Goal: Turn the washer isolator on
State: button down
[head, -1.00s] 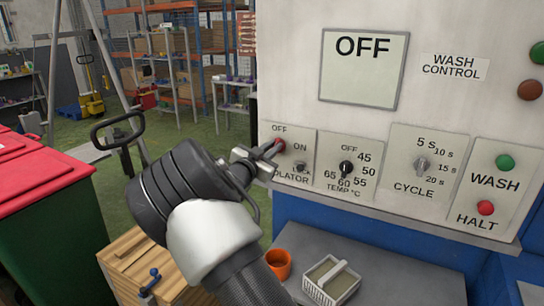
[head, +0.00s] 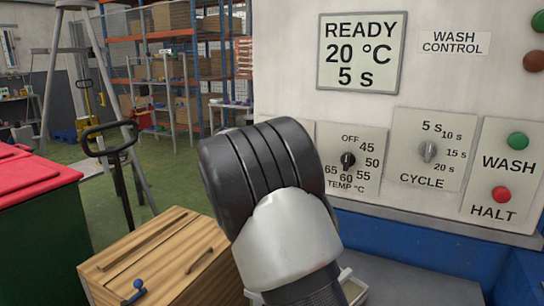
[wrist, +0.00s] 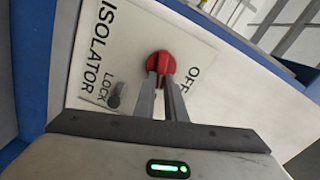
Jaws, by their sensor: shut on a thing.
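The red isolator knob (wrist: 163,61) is on a pale plate (wrist: 118,38) marked ISOLATOR, LOCK and OFF in the wrist view. My gripper (wrist: 163,80) is shut on this knob, one finger on each side. The ON mark is not visible there. A small grey lock part (wrist: 117,95) sits beside the word LOCK. In the head view my arm hides the isolator and the gripper. The display (head: 361,53) on the wash control panel (head: 455,85) reads READY, 20 °C, 5 s.
Right of my arm are the temperature dial (head: 347,160), the cycle dial (head: 428,152), the green WASH button (head: 518,141) and the red HALT button (head: 501,194). A wooden crate (head: 160,255) and a red-lidded bin (head: 40,185) stand at the left.

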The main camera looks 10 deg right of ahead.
jog(key=shift+f+m+b, duration=0.15)
jog(key=shift+m+b, duration=0.65)
jog(key=shift+f+m+b, duration=0.15)
jog(key=shift+m+b, duration=0.65)
jog(key=shift+m, duration=0.3)
jog(key=c, duration=1.8)
grip_release()
jog(key=p+v, duration=0.1)
jog(key=v, duration=1.6)
jog(key=shift+s+a+r+p, duration=0.1)
jog(key=shift+s+p, duration=0.1)
jog(key=shift+p, duration=0.15)
